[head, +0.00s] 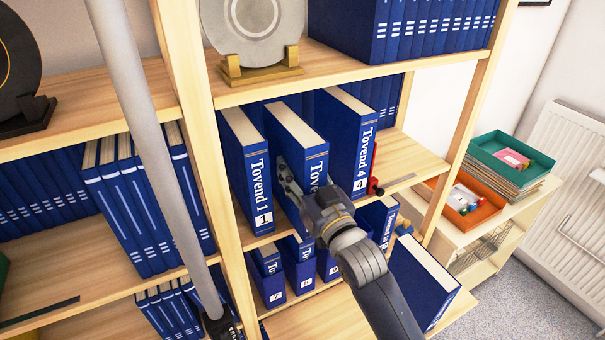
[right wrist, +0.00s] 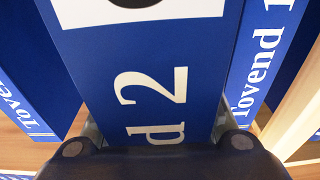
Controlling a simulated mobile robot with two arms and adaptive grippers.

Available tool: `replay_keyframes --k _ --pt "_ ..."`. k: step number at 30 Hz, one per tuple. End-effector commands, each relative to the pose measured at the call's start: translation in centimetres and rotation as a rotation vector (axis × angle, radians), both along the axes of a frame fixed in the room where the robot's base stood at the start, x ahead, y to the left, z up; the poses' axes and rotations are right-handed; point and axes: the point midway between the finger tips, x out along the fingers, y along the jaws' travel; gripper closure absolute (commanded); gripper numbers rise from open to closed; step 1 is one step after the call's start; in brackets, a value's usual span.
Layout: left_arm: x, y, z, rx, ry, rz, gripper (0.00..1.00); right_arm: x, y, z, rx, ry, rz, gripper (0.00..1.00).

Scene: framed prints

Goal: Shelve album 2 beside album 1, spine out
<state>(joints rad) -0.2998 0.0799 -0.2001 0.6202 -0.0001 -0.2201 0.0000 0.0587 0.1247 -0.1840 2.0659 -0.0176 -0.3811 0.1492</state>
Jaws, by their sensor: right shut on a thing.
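Album 2 (head: 296,128) is a thick blue album standing upright on the middle shelf, between album 1 (head: 245,165) and album 4 (head: 352,130). Its spine faces out, partly hidden by my right gripper (head: 306,185), which is shut on it low on the spine. In the right wrist view, "d 2" shows on album 2 (right wrist: 200,110) between the fingers. Album 1 (right wrist: 262,60) stands to its right there, with a gap between them. In the head view album 2 stands apart from both neighbours. My left gripper is not in view.
A red object (head: 375,187) sits right of album 4, with bare shelf (head: 410,155) beyond. A wooden upright (head: 195,100) borders album 1's left. A metal plate (head: 252,30) stands on the shelf above.

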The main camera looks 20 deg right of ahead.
Motion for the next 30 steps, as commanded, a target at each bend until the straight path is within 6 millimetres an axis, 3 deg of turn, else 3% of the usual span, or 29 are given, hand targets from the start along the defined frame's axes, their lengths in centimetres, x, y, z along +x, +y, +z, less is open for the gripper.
replay_keyframes --k 30 --pt "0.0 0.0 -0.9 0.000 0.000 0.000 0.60 7.1 1.5 0.3 0.003 -0.011 0.001 1.00"
